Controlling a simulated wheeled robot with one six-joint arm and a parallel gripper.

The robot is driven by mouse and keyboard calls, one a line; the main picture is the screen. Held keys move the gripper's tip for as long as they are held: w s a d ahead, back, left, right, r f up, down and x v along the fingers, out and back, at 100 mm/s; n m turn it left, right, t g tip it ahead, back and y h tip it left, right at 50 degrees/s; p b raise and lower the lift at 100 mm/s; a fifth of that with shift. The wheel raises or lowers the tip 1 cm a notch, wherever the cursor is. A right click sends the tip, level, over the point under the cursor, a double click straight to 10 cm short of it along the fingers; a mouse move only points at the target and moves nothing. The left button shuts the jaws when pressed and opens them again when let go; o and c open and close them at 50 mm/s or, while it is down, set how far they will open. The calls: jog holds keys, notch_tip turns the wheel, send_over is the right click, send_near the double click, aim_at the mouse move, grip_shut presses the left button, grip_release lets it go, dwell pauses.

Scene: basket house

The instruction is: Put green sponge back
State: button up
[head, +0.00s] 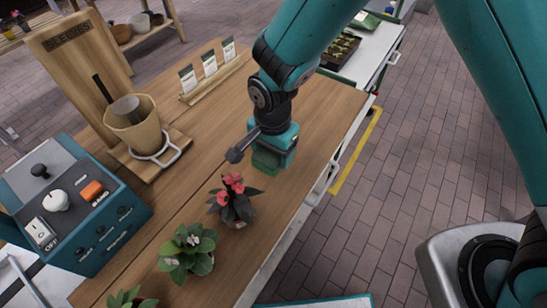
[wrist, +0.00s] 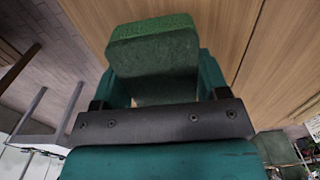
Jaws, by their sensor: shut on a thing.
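The green sponge (wrist: 152,52) is a dark green block with a lighter, rough green end. My gripper (wrist: 155,85) is shut on it, with a teal finger on each side in the wrist view. In the head view, my gripper (head: 273,150) points down near the right edge of the wooden table (head: 325,110). The sponge (head: 268,162) shows there as a small green patch below the fingers. I cannot tell whether it touches the table top.
Potted plants (head: 235,200) stand in front of my gripper, one with red flowers. A seed packet rack (head: 212,80) is behind it. A beige cup (head: 133,125) on a wooden stand and a blue control box (head: 75,205) are at left.

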aim_at(273, 162)
jog(key=shift+f+p, duration=0.4)
jog(key=shift+f, duration=1.85)
jog(key=shift+f, duration=0.25)
jog(key=o, duration=0.9)
jog(key=shift+r, duration=0.1)
jog(key=shift+r, duration=0.1)
